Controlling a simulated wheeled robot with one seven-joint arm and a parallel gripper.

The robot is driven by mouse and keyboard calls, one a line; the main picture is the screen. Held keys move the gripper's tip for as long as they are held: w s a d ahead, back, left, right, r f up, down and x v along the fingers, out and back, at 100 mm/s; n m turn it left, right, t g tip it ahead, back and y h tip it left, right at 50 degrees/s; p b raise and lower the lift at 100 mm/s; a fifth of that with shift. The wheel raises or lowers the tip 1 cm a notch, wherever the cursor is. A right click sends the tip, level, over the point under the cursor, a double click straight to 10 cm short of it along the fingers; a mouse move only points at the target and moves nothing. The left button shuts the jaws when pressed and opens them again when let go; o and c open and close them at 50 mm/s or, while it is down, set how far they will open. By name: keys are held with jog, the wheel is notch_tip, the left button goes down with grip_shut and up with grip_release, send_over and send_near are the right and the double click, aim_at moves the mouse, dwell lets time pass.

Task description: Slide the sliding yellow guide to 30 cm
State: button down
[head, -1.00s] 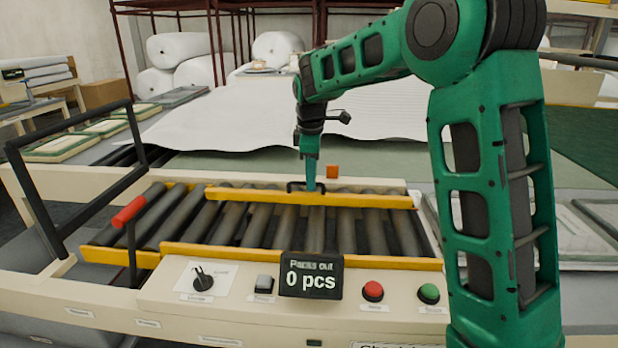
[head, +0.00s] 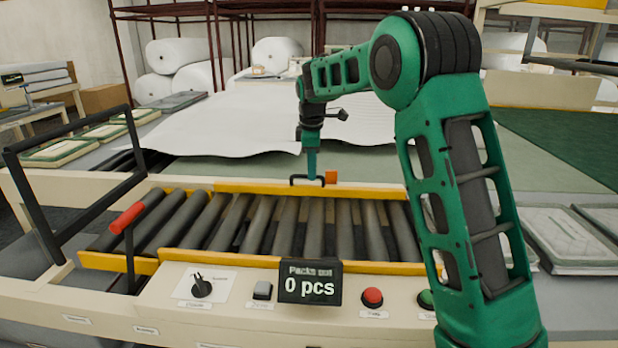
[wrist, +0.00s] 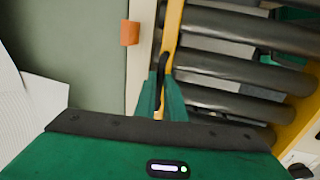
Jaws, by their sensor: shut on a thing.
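The sliding yellow guide (head: 370,193) is a long yellow bar along the far side of the roller bed. It carries a black handle (head: 294,181). My gripper (head: 311,176) reaches down to this handle from above and is shut on it. In the wrist view my green fingertips (wrist: 162,100) close around the black handle (wrist: 163,66), beside the yellow bar (wrist: 174,25). An orange block (head: 331,177) sits just right of the gripper, behind the guide. I see no readable distance scale.
Dark rollers (head: 262,225) lie between the guide and a fixed yellow front rail (head: 215,258). The front panel holds a black knob (head: 202,288), a display reading 0 pcs (head: 310,283) and a red button (head: 372,296). A red-gripped lever (head: 127,217) stands at left. White wadding sheet (head: 225,125) lies behind.

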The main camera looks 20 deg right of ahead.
jog(key=shift+w+r, duration=0.1)
jog(key=shift+w, duration=0.05)
jog(key=c, duration=1.8)
grip_release()
jog(key=r, duration=0.3)
jog(key=s+r, duration=0.1)
jog(key=r, duration=0.6)
jog(key=shift+s+a+r, duration=0.2)
jog(key=shift+s+a, duration=0.15)
jog(key=shift+s, duration=0.05)
